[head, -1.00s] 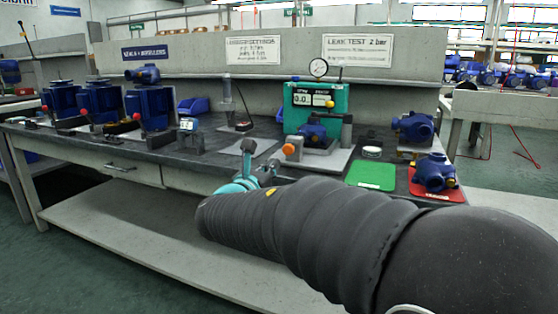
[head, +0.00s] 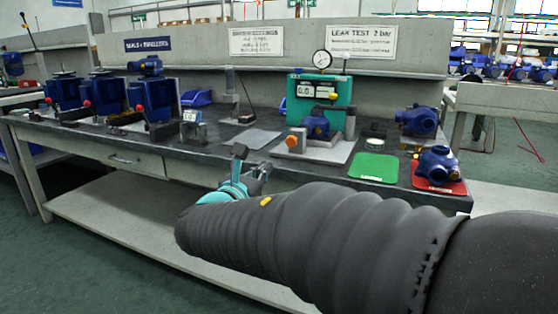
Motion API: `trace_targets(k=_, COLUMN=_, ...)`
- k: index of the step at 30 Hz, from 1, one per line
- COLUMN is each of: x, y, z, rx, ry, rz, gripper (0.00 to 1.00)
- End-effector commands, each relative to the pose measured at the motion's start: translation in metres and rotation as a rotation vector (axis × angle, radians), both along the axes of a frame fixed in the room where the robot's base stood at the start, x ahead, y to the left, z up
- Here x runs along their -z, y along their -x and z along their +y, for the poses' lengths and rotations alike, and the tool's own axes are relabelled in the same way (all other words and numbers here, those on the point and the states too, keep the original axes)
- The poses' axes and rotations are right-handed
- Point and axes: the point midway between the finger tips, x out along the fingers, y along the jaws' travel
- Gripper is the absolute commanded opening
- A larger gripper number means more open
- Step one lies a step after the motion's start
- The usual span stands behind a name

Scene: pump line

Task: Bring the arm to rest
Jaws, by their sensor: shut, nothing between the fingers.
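My arm, in a dark ribbed sleeve (head: 320,235), reaches in from the lower right of the head view across the front of the workbench. My gripper (head: 250,165) is at its far end, past a teal wrist section, in front of the bench's front edge. Its fingers look shut and nothing shows between them. The sleeve hides part of the gripper and wrist.
The bench (head: 215,150) holds a teal leak tester (head: 318,90) with a blue pump, a green mat (head: 375,168), a red mat (head: 420,180) with a blue pump (head: 438,163), another pump (head: 417,120), and several blue machines (head: 153,98) at left. A lower shelf (head: 120,205) is bare.

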Motion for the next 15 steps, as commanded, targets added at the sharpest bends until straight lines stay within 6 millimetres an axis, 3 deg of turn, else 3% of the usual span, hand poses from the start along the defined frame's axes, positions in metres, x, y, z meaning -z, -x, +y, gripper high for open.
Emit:
trace_targets(k=7, x=0.080, y=0.022, z=-0.023, rx=0.124, ry=-0.429, rz=0.145, gripper=0.00)
trace_targets(k=15, x=0.143, y=0.092, z=-0.086, rx=0.484, ry=-1.016, rz=0.243, gripper=0.00)
